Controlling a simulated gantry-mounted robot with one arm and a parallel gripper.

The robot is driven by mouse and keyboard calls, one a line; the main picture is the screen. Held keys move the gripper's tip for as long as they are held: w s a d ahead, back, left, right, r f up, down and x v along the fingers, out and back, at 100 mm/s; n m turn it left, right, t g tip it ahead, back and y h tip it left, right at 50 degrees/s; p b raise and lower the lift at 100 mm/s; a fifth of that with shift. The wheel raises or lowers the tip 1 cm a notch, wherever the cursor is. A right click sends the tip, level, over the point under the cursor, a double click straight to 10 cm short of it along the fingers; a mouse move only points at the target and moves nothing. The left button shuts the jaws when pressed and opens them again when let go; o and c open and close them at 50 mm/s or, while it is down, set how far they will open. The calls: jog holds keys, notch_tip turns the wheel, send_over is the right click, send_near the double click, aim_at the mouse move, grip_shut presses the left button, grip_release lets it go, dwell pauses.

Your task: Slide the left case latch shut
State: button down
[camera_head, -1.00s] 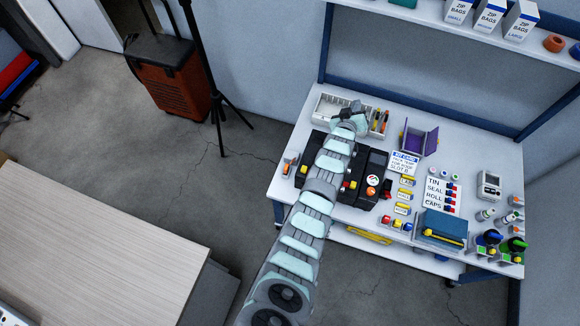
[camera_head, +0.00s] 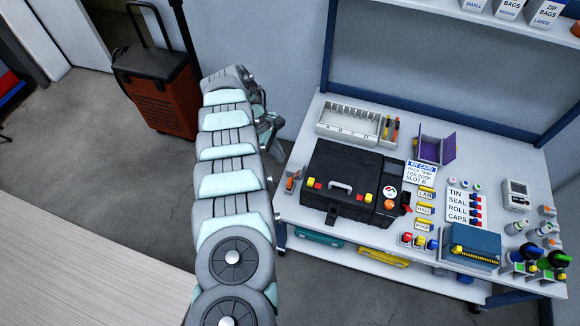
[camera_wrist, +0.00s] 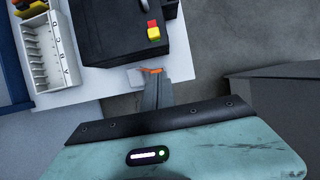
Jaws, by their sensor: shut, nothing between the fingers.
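The black case (camera_head: 343,172) lies closed on the white bench, its grey handle (camera_head: 341,187) facing the front. A red and yellow latch (camera_head: 314,184) is at the left of the handle, and another coloured latch (camera_head: 366,197) is at the right. The left latch also shows in the wrist view (camera_wrist: 153,31). My gripper (camera_head: 271,128) is left of the case, beyond the bench's left edge in the head view and partly hidden by my wrist. In the wrist view my shut gripper (camera_wrist: 156,88) is empty, apart from the latch.
A small orange-topped holder (camera_head: 292,182) stands left of the case; my fingers partly cover it in the wrist view. A white compartment tray (camera_head: 347,124) lies behind the case. A round-labelled black unit (camera_head: 390,191) adjoins its right side.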

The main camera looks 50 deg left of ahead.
aim_at(311, 182)
jog(key=shift+w+d+f, duration=0.6)
jog(key=shift+d+f, duration=0.5)
jog(key=shift+f, duration=0.35)
jog(key=shift+w+d+f, duration=0.6)
jog(key=shift+d+f, duration=0.5)
jog(key=shift+f, duration=0.35)
jog(key=shift+w+d+f, duration=0.6)
jog(key=shift+d+f, duration=0.5)
jog(key=shift+f, duration=0.35)
